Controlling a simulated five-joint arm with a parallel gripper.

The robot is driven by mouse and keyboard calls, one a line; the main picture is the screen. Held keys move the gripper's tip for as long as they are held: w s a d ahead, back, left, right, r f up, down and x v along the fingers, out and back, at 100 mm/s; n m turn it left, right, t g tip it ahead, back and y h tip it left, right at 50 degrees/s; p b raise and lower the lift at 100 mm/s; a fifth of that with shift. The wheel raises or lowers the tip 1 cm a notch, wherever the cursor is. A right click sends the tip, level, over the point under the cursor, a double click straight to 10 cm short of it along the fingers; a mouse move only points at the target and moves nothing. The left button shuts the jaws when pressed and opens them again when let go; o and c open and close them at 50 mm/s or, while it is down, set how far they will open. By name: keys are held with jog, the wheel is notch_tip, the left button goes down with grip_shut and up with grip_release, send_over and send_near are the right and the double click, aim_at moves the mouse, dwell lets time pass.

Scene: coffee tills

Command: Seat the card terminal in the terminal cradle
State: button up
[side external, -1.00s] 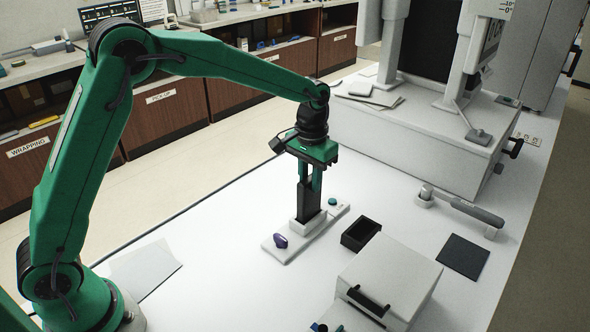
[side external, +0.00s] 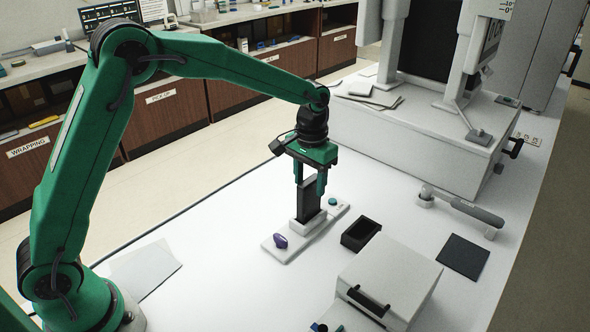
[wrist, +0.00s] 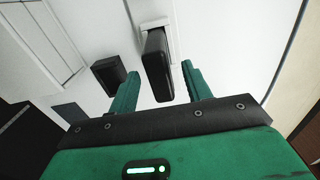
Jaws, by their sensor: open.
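The card terminal (side external: 308,199) is a dark slab standing upright in the white terminal cradle (side external: 287,252), its lower end inside the raised socket. The terminal also shows in the wrist view (wrist: 157,65), with the pale socket of the cradle (wrist: 155,24) at its far end. My gripper (side external: 310,189) is open around the upper part of the terminal. In the wrist view its green fingers (wrist: 160,80) stand apart on either side of the terminal, with gaps between. The inside of the socket is hidden, so the depth of the terminal cannot be seen.
A purple knob (side external: 280,241) and a teal button (side external: 332,201) sit on the cradle's base. A small black open box (side external: 361,234) stands to the right, with a white box (side external: 388,276) nearer.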

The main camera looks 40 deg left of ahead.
jog(key=shift+r, duration=0.1)
notch_tip(320, 180, up, 7)
jog(key=shift+r, duration=0.3)
dwell(0.4)
jog(key=shift+s+a+r, duration=0.2)
jog(key=shift+s+r, duration=0.1)
jog(key=shift+r, duration=0.05)
jog(key=s+a+r+t, duration=0.2)
jog(key=s+a+r, duration=0.2)
jog(key=s, duration=0.6)
jog(key=s+a+r+t, duration=0.2)
jog(key=s+a+r, duration=0.15)
jog(key=s, duration=0.55)
jog(key=s+a+f+t, duration=0.1)
jog(key=s+f, duration=0.2)
jog(key=s, duration=0.5)
jog(key=shift+a+t, duration=0.3)
